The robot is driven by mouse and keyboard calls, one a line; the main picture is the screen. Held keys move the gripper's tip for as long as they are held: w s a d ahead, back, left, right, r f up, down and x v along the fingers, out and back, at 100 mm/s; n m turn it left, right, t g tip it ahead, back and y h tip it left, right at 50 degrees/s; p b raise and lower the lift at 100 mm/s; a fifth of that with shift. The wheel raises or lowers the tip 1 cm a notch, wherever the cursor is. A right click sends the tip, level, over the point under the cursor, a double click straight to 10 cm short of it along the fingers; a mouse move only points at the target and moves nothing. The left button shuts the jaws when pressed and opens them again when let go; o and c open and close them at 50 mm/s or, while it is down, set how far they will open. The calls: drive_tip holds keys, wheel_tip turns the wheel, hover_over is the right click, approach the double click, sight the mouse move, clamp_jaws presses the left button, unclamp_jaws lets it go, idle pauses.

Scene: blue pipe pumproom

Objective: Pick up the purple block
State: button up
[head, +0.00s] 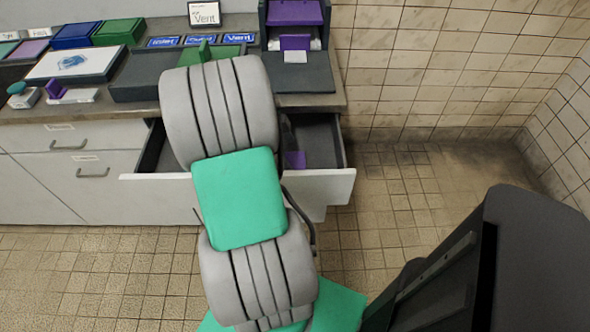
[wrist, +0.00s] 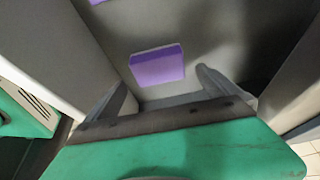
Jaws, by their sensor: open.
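A purple block (head: 294,160) lies inside the open drawer, right of my arm in the head view. In the wrist view, a purple block (wrist: 157,66) rests on the grey drawer floor, just beyond and between my fingertips. My gripper (wrist: 162,80) is open, with one finger on each side of the block's near end and nothing held. In the head view my arm hides the gripper. Part of another purple thing (wrist: 97,2) shows at the top edge of the wrist view.
The drawer (head: 335,185) is pulled out, its walls close around my gripper.

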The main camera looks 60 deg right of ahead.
sight(294, 163)
drive_tip(key=x, duration=0.5)
drive_tip(key=shift+a+f, duration=0.15)
drive_tip(key=shift+a, duration=0.05)
drive_tip(key=shift+w, duration=0.1)
drive_tip(key=shift+c, duration=0.4)
drive_tip(key=c, duration=1.3)
wheel_tip(294, 163, up, 10)
drive_tip(key=shift+p, duration=0.4)
